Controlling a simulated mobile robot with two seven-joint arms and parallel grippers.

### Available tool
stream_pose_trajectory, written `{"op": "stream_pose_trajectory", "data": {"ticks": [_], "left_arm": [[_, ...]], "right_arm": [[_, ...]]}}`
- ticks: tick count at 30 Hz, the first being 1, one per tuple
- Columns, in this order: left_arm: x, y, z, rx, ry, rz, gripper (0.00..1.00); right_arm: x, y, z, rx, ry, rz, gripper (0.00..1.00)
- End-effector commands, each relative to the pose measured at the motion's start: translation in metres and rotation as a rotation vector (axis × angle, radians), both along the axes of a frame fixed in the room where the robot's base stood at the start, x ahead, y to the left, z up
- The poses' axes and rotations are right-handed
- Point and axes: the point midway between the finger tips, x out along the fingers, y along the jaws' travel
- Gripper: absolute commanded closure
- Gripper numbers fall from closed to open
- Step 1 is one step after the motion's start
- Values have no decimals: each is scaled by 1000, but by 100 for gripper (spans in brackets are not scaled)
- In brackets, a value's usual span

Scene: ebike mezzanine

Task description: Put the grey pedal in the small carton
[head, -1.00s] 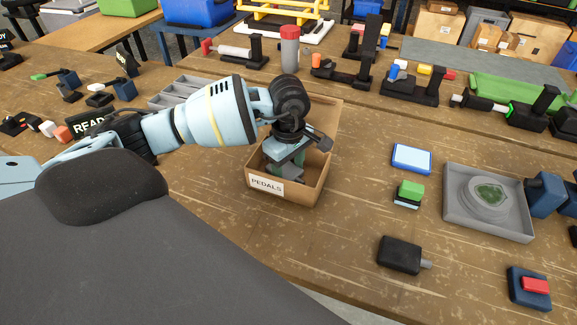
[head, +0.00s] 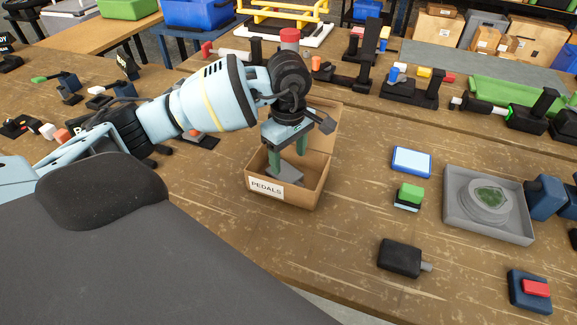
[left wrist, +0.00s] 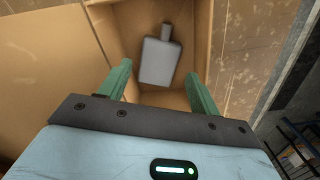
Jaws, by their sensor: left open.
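The small carton (head: 313,190), labelled PEDALS, stands open on the wooden bench. The grey pedal (left wrist: 159,60) lies inside on the carton floor, with its short spindle toward the top of the left wrist view. In the head view the pedal (head: 286,177) shows partly behind the carton's front wall. My left gripper (head: 287,160) is over the carton, its green fingers pointing down and apart. In the left wrist view the open gripper (left wrist: 160,78) has nothing between its fingers, and the pedal is below them. My right gripper is not in view.
A dark block with a stub (head: 401,256) lies right of the carton. A blue-framed pad (head: 411,161), a green block (head: 410,193) and a grey tray (head: 453,225) stand farther right. The carton's raised flap (head: 323,125) is behind the gripper.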

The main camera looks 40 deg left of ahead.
Motion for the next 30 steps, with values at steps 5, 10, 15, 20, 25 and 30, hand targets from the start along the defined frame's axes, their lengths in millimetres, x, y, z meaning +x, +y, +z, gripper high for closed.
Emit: {"op": "stream_pose_trajectory", "data": {"ticks": [5,10,15,20,25,30], "left_arm": [[1,0,36,0,-3,0,37],[0,0,58,0,-1,0,37],[0,0,67,0,1,0,37],[0,0,68,0,2,0,37],[0,-1,67,-3,2,-1,37],[-7,-24,51,-91,31,-9,37]], "right_arm": [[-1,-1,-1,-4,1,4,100],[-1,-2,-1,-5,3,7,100],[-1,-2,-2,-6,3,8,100],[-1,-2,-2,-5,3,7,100],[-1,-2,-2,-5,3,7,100],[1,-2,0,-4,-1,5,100]]}}
